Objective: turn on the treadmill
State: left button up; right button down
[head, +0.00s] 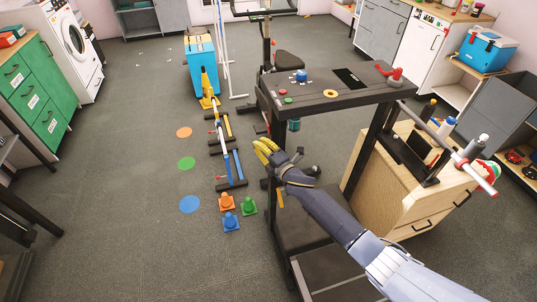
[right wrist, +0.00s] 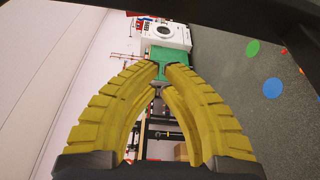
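The treadmill stands at the centre right of the head view. Its dark console (head: 330,94) carries a red button (head: 283,92), a green button (head: 287,100), a blue knob (head: 301,75), a yellow ring (head: 330,93), a black screen panel (head: 350,77) and a red lever-like part (head: 395,77). Its dark deck (head: 335,272) lies below, partly behind my right arm. My right gripper (head: 260,147) is left of the console and lower in the picture, apart from it. Its yellow fingers (right wrist: 162,68) nearly meet at the tips, with nothing between them. My left gripper is not in view.
Orange, green and blue cones (head: 230,222) stand on the floor left of the treadmill. Low hurdles (head: 227,160) and a blue box (head: 200,65) lie beyond. A wooden cabinet (head: 400,215) with bottles is at the right. The floor at the left centre is mostly clear.

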jog(key=shift+v, duration=2.9)
jog(key=shift+a, duration=0.1)
